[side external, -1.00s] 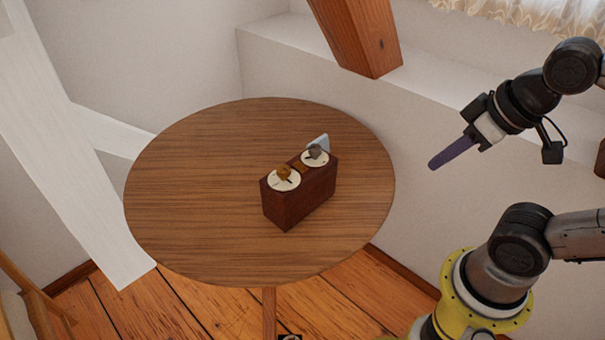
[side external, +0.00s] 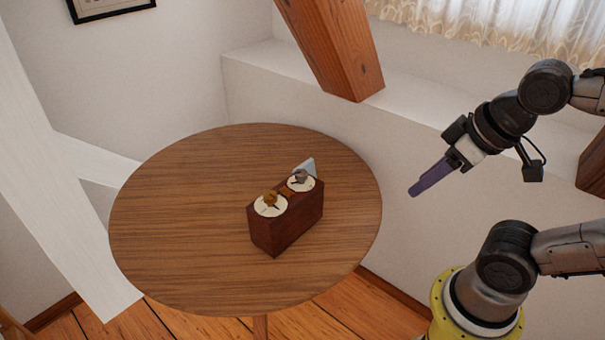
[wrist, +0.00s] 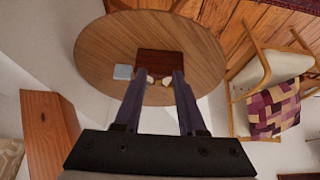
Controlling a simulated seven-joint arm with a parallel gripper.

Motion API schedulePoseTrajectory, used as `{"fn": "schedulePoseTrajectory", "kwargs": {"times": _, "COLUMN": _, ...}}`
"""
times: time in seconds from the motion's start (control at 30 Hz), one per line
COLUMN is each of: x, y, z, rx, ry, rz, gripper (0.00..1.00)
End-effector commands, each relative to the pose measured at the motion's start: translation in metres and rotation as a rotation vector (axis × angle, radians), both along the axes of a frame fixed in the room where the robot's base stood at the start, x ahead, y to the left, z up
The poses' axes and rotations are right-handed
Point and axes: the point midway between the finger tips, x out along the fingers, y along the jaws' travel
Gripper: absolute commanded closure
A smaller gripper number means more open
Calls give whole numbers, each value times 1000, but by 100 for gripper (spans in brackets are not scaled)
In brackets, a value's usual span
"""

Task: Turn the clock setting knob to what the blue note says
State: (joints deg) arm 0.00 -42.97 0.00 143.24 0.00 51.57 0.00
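A dark red-brown wooden box (side external: 288,225) stands on the round table, with two white dials on top. The nearer dial (side external: 271,206) carries a brass-coloured knob (side external: 270,198); the farther dial (side external: 302,184) carries a grey knob (side external: 300,175). A pale blue note (side external: 309,165) stands at the box's far end; it also shows in the wrist view (wrist: 122,72), its writing unreadable. My gripper (side external: 413,192), with purple fingers, hangs in the air right of the box, touching nothing. In the wrist view its two fingers (wrist: 160,75) are apart and empty, overlapping the knobs in the picture.
The round wooden table (side external: 170,215) is otherwise clear. A slanted timber brace (side external: 340,50) and a white ledge (side external: 260,62) are behind it. A white beam (side external: 50,150) leans at the left. A chair with a patchwork cushion (wrist: 272,108) shows in the wrist view.

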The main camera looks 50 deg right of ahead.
Motion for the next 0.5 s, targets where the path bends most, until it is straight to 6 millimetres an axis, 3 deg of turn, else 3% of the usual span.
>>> {"fn": "schedulePoseTrajectory", "kwargs": {"times": 0.03, "x": 0, "y": 0, "z": 0, "rx": 0, "ry": 0, "rz": 0, "gripper": 50}}
{"fn": "schedulePoseTrajectory", "kwargs": {"times": 0.1, "x": 0, "y": 0, "z": 0, "rx": 0, "ry": 0, "rz": 0, "gripper": 37}}
{"fn": "schedulePoseTrajectory", "kwargs": {"times": 0.5, "x": -4, "y": -1, "z": -2, "rx": -32, "ry": 19, "rz": 49, "gripper": 37}}
